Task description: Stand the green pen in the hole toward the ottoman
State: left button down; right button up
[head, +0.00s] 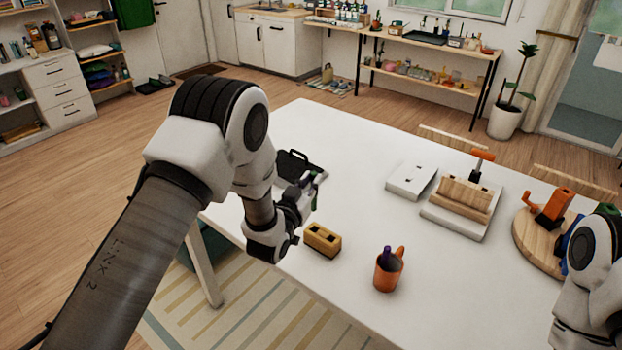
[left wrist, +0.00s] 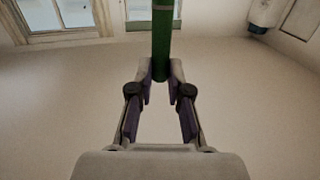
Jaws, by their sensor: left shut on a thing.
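My left gripper (head: 307,182) is shut on the green pen (left wrist: 162,40). In the left wrist view the pen stands between the purple finger pads and runs out past the top of the picture. A dark teal piece (head: 201,256), possibly the ottoman, shows under the table's left edge. My right gripper is not visible.
An orange mug (head: 387,274) holding a purple-topped pen stands right of the block. A black item (head: 300,163) lies behind the gripper. A white box (head: 410,180), a wooden rack on a tray (head: 460,216) and a round board (head: 530,250) stand further right.

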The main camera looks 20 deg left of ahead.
pick_arm(q)
jog(key=shift+a+f, duration=0.15)
jog(key=shift+f, duration=0.15)
jog(key=f+b, duration=0.5)
jog(key=shift+s+d, duration=0.15)
jog(key=shift+d, duration=0.2)
jog(key=shift+b, duration=0.5)
dwell(1.0)
jog(key=shift+f+b, duration=2.35)
jog(key=shift+f, duration=0.55)
